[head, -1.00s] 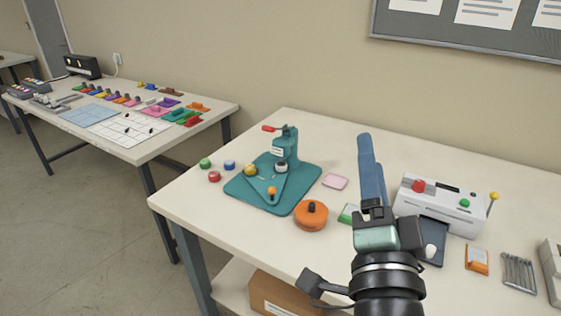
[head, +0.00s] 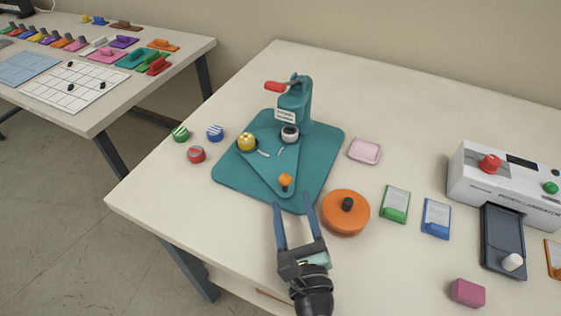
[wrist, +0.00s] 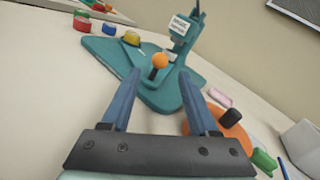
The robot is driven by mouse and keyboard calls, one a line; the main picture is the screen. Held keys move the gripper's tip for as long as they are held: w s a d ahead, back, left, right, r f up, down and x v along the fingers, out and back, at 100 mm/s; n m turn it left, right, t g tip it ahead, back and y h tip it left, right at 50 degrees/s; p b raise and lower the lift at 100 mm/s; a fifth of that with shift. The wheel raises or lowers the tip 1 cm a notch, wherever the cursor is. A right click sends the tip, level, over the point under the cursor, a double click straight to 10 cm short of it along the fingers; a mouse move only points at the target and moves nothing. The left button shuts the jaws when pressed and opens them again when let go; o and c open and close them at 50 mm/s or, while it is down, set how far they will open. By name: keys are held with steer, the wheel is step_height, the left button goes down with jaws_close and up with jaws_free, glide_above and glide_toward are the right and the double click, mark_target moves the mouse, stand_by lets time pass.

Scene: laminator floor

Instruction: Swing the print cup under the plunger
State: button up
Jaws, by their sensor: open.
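A teal press (head: 302,105) stands on a teal base (head: 325,150), with a red-tipped lever at its top. A triangular swing plate (head: 262,165) lies on the base. It carries a yellow cup (head: 246,142) at its left corner, a white cup with a dark centre (head: 290,134) below the press head, and an orange knob (head: 285,180) at its near corner. I cannot tell which cup is the print cup. My gripper (head: 292,200) is open and empty, its fingers pointing at the knob from the near side. In the wrist view the knob (wrist: 160,60) shows between and beyond the fingertips.
An orange round container (head: 346,213) with a black knob sits close right of my fingers. Green, blue and red caps (head: 196,154) lie left of the base. A pink dish (head: 365,151), a green card (head: 395,204) and a white laminator (head: 500,180) are to the right.

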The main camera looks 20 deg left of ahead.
mark_target(283, 168)
steer(key=x, duration=1)
steer(key=shift+w+a, duration=0.1)
steer(key=shift+w, duration=0.1)
steer(key=shift+c, duration=0.3)
jaws_close()
stand_by(0.8)
